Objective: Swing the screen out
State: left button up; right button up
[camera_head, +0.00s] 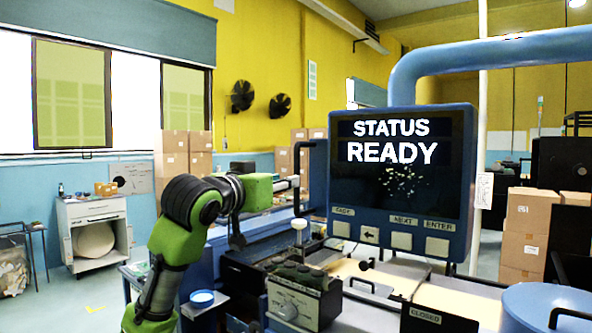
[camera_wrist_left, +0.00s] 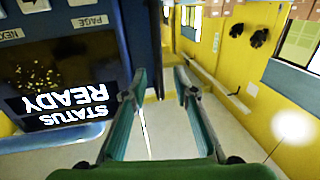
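The screen (camera_head: 403,170) is a dark panel in a blue housing, hung from a thick blue curved pipe (camera_head: 480,60). It reads "STATUS READY" and faces me. A dark bar handle (camera_head: 298,158) stands out from its left side. My left gripper (camera_head: 291,184) is at this handle, left of the screen. In the left wrist view, the screen (camera_wrist_left: 62,85) appears upside down at left. My left gripper's two fingers (camera_wrist_left: 158,88) are apart there, with the dark handle (camera_wrist_left: 156,45) between their tips; contact cannot be made out. My right gripper is not in view.
A control box with a knob (camera_head: 295,300) and a white-topped lever (camera_head: 299,232) sit on the machine below the screen. A blue round lid (camera_head: 550,305) is at front right. Cardboard boxes (camera_head: 525,232) stand behind at right. Open floor lies at left.

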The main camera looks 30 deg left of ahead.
pick_arm(q)
jog(key=p, duration=0.3)
send_over(297, 209)
jog(key=shift+w+a+r, duration=0.1)
jog(key=shift+a+r, duration=0.05)
jog(key=shift+w+a, duration=0.1)
jog(key=shift+w, duration=0.1)
grip_shut()
